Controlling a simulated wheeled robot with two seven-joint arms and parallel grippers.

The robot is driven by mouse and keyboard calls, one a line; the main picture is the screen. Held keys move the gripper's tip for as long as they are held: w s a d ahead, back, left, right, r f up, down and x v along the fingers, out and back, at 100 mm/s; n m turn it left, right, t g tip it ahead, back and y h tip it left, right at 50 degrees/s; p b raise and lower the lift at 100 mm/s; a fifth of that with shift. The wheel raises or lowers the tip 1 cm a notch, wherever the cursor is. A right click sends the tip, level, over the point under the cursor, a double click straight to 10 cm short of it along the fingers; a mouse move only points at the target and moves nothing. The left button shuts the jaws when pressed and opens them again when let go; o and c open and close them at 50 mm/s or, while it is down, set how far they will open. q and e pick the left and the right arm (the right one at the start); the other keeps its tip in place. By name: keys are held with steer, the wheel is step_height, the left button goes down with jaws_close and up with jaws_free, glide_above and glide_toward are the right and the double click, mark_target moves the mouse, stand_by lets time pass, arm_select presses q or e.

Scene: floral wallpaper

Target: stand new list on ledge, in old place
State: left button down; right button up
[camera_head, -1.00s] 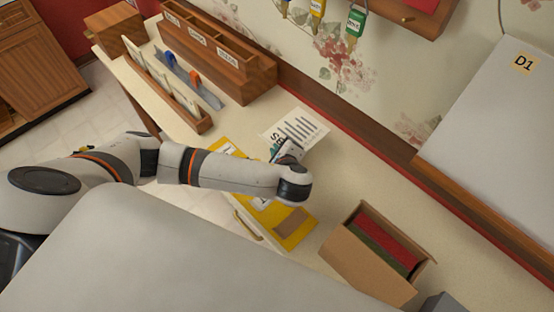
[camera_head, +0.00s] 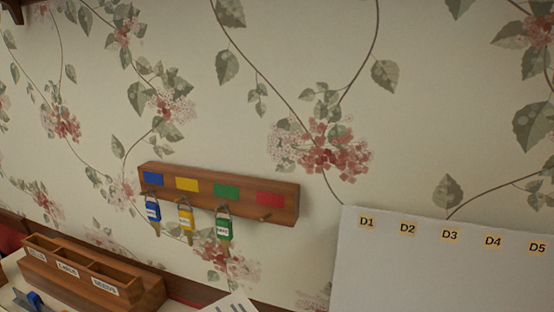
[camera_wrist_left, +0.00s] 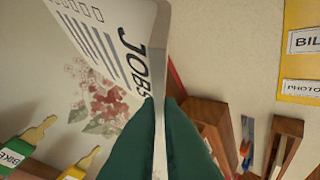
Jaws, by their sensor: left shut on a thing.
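The list (camera_wrist_left: 105,45) is a white card headed "JOBS" with dark lines of text and a row of small boxes. My left gripper (camera_wrist_left: 158,108) is shut on it, its two teal fingers pinching the card near the heading. In the head view only a top part of a white sheet with dark lines (camera_head: 234,304), apparently this list, shows at the bottom edge. My left gripper and arm are out of that view. A brown wooden strip (camera_head: 190,287) runs along the foot of the wall; whether it is the ledge I cannot tell. My right gripper is out of view.
A wooden key rack (camera_head: 218,194) with blue, yellow and green tagged keys hangs on the wall; its red place has a bare peg. A compartmented wooden box (camera_head: 85,284) stands lower left. A pale board labelled D1 to D5 (camera_head: 440,270) is at the right.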

arm_select(q)
steer(key=shift+s+a+r+m+h, duration=0.1)
steer(key=shift+a+r+m+h, duration=0.15)
steer(key=shift+r, duration=0.4)
steer(key=shift+s+a+r+m+h, duration=0.15)
steer(key=shift+a+r+m, duration=0.1)
steer(key=shift+r, duration=0.35)
steer(key=shift+w+f, duration=0.1)
step_height(320, 180, down, 14)
steer(key=a+n+g+y, duration=0.1)
steer(key=n+g+y, duration=0.1)
steer(key=n+y, duration=0.5)
steer(key=shift+w+a+f+n+g, duration=0.15)
steer(key=shift+w+a+n+g, duration=0.15)
steer(key=shift+a+n, duration=0.15)
